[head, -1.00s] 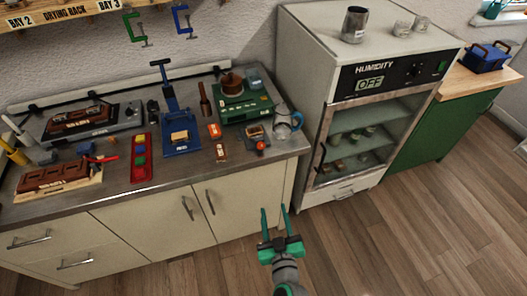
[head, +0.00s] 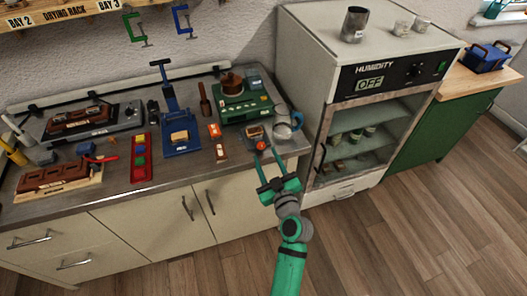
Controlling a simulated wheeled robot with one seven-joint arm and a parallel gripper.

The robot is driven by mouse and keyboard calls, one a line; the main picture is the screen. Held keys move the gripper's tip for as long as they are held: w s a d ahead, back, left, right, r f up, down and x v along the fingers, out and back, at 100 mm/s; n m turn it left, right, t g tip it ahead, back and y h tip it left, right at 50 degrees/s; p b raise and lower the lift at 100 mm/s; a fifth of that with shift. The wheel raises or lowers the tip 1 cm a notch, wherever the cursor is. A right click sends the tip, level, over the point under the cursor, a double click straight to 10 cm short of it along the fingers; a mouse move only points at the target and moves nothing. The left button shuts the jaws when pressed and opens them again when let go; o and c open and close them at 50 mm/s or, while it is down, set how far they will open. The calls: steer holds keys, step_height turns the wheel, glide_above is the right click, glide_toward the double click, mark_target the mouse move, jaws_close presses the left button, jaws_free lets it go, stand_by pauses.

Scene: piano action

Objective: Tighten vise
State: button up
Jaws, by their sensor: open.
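A small grey device that looks like the vise (head: 250,143) sits near the right front edge of the counter. A tan block (head: 254,132) shows at its top, and a round orange-red knob (head: 261,145) faces the front. My gripper (head: 267,159) is open, its two green fingers pointing up the picture toward the knob. The fingertips appear just in front of it and to its lower right. I cannot tell whether they touch it. Nothing is seen between the fingers.
A glass jug (head: 288,123) stands close to the right of the device. A blue press (head: 181,140) stands further left. The humidity cabinet (head: 330,120) is right of the counter.

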mark_target(262, 147)
steer(key=shift+x, duration=1.85)
steer(key=shift+c, duration=0.5)
steer(key=c, duration=1)
steer(key=shift+o, duration=0.2)
